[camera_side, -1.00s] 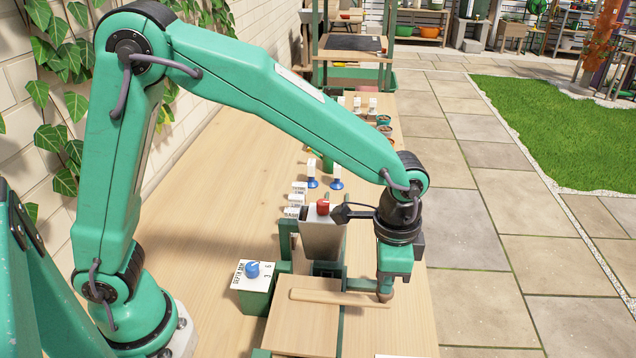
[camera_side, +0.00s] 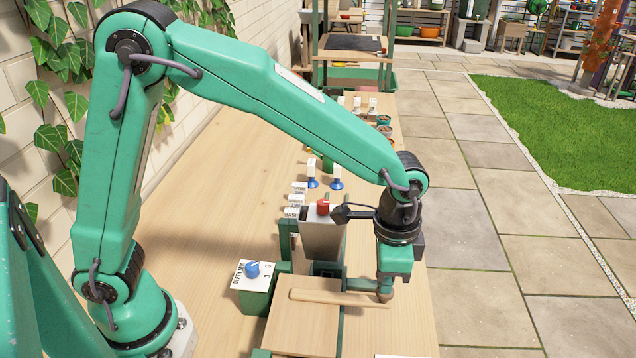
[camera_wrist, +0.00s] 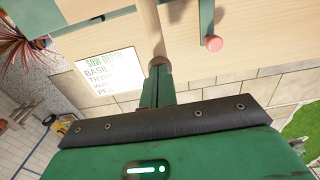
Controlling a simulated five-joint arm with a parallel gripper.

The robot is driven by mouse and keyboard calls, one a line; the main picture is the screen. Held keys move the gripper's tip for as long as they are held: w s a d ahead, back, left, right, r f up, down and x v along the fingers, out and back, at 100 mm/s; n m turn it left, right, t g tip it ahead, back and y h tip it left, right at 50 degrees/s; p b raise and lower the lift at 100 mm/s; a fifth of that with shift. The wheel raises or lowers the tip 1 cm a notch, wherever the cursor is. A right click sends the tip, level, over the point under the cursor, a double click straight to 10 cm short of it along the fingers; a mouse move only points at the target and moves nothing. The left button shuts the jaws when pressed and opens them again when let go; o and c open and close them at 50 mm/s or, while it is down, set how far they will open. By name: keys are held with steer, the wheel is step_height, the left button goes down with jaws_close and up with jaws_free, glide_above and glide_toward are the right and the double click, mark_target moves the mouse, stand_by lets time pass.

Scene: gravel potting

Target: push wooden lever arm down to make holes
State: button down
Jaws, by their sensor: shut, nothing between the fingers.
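The wooden lever arm (camera_side: 338,298) is a pale rod lying nearly level across the front of the bench, over a wooden board (camera_side: 300,332). My gripper (camera_side: 385,295) is shut and empty, pointing down at the lever's right end. Its tip appears to meet the rod there, but I cannot tell if it presses on it. In the wrist view my gripper (camera_wrist: 160,66) shows shut, with its tip at the end of the wooden lever (camera_wrist: 149,30). Any holes are hidden from view.
A grey hopper with a red cap (camera_side: 323,207) stands behind the lever. A sow depth card (camera_wrist: 108,74) shows in the wrist view. Bare bench lies to the left.

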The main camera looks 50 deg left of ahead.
steer(key=shift+f, duration=0.45)
step_height(320, 180, up, 14)
stand_by(1.5)
steer(key=s+a+r+n+t, duration=0.1)
steer(key=s+a+r+n, duration=0.1)
steer(key=a, duration=0.4)
steer(key=s+a+r+n+t, duration=0.1)
steer(key=s+a+n, duration=0.15)
steer(key=a, duration=0.35)
steer(key=s+a+f+n+t, duration=0.3)
steer(key=s+a+n, duration=0.1)
steer(key=s+a, duration=0.5)
steer(key=shift+a+f+t, duration=0.15)
steer(key=shift+a+t, duration=0.15)
steer(key=shift+a, duration=0.45)
steer(key=shift+s+n, duration=0.1)
steer(key=shift+n, duration=0.15)
